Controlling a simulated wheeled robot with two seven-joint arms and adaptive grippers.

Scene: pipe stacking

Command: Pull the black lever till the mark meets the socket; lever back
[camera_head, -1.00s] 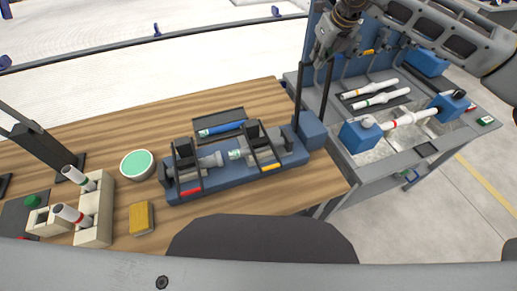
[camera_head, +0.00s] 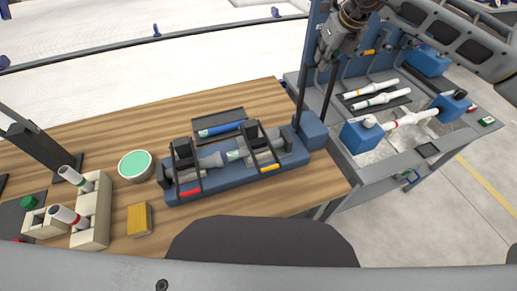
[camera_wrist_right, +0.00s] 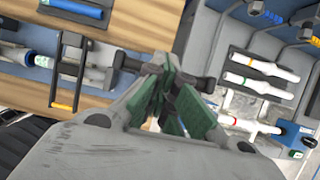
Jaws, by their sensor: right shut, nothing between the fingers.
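The black lever (camera_head: 301,92) is a tall frame at the right end of the blue pipe fixture (camera_head: 235,183). Its two bars stand nearly upright; its crossbar (camera_wrist_right: 193,82) passes at my right gripper's fingers in the wrist view. My right gripper (camera_head: 327,52) is at the lever's top; its green-padded fingers (camera_wrist_right: 166,104) are shut, and the bar's exact contact is hidden. In the fixture, a grey socket pipe (camera_head: 208,161) lies left of a second pipe with a pale green mark (camera_head: 233,155). The mark is close to the socket's mouth; whether they meet is too small to tell. My left gripper is out of view.
Red (camera_head: 190,193) and yellow (camera_head: 270,167) handled clamps span the fixture. A blue pipe (camera_head: 219,129) lies in a dark tray behind. A green-topped round pot (camera_head: 135,165) and yellow block (camera_head: 139,219) stand left. A grey bench (camera_head: 398,165) with white pipes stands right.

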